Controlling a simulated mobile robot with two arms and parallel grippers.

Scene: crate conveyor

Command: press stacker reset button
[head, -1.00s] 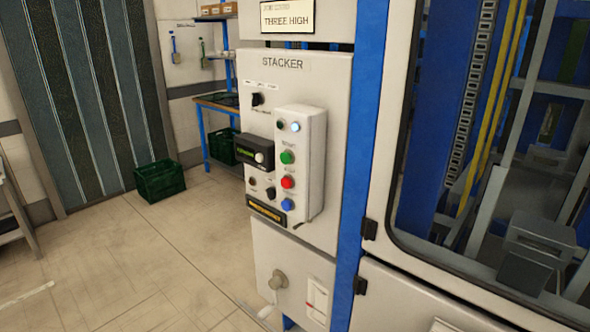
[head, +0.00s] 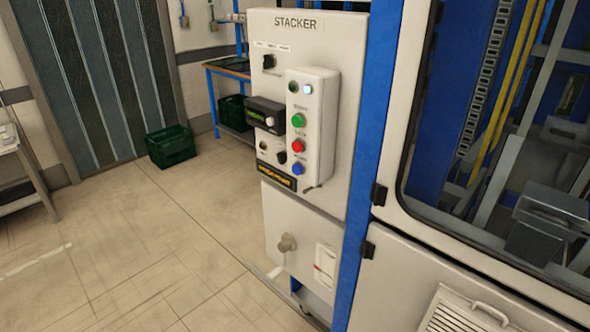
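The stacker control panel (head: 340,110), a white cabinet face labelled STACKER, stands right of centre in the head view. A raised button box (head: 313,160) on it carries a green button (head: 298,121), a red button (head: 298,146) and a blue button (head: 298,169) in a column. Their small labels are too blurred to read. Above them are a dark round element (head: 293,87) and a lit white one (head: 308,88). Neither of my grippers is in view.
A blue post (head: 366,150) and the windowed machine enclosure (head: 425,238) stand to the right of the panel. A green crate (head: 171,147) sits on the floor near the striped curtain (head: 95,80). A table edge (head: 20,165) shows at far left. The tiled floor (head: 150,235) between is clear.

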